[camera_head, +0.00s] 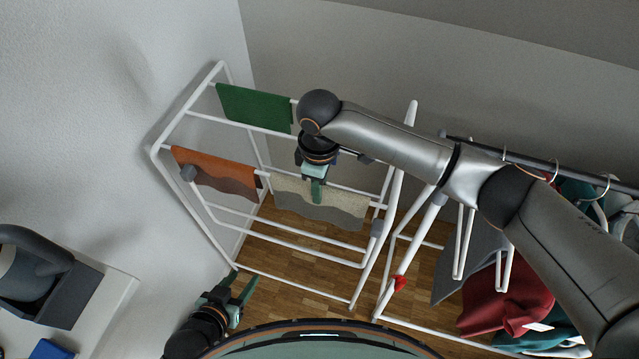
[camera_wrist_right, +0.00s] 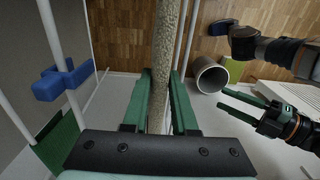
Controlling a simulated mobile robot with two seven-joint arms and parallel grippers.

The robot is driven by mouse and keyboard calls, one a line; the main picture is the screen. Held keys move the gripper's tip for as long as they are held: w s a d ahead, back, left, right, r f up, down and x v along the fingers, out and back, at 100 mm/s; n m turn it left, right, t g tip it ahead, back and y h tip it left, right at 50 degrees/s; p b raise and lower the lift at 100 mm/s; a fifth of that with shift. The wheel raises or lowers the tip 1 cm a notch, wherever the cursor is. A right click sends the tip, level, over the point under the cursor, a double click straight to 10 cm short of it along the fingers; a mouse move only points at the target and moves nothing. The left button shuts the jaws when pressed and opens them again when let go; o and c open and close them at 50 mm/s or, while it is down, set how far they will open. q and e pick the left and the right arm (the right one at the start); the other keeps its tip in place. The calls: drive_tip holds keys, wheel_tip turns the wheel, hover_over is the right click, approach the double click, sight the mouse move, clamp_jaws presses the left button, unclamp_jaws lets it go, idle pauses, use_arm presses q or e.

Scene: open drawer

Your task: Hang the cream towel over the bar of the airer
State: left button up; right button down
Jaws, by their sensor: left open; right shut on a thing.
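The cream towel (camera_head: 345,203) hangs at the middle bar of the white airer (camera_head: 290,238), to the right of the orange cloth. Its upper edge lies along the bar; I cannot tell how much hangs on each side. My right gripper (camera_head: 316,190) comes down from above and is shut on the towel near its middle. In the right wrist view the towel (camera_wrist_right: 168,50) shows nearly edge-on between the green fingers (camera_wrist_right: 160,98). My left gripper (camera_head: 243,288) is open and empty, low in front of the airer; it also shows in the right wrist view (camera_wrist_right: 245,102).
A green cloth (camera_head: 253,107) and an orange cloth (camera_head: 213,172) hang on the airer's bars. A rail with hanging clothes (camera_head: 510,295) stands at the right. A dark bin-like box (camera_head: 45,290) sits on a white surface at the lower left. The wall is close behind the airer.

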drive_tip(key=c, duration=0.6)
unclamp_jaws()
wheel_tip(320, 180, up, 13)
drive_tip(key=shift+f, duration=0.2)
drive_tip(key=shift+s, duration=0.1)
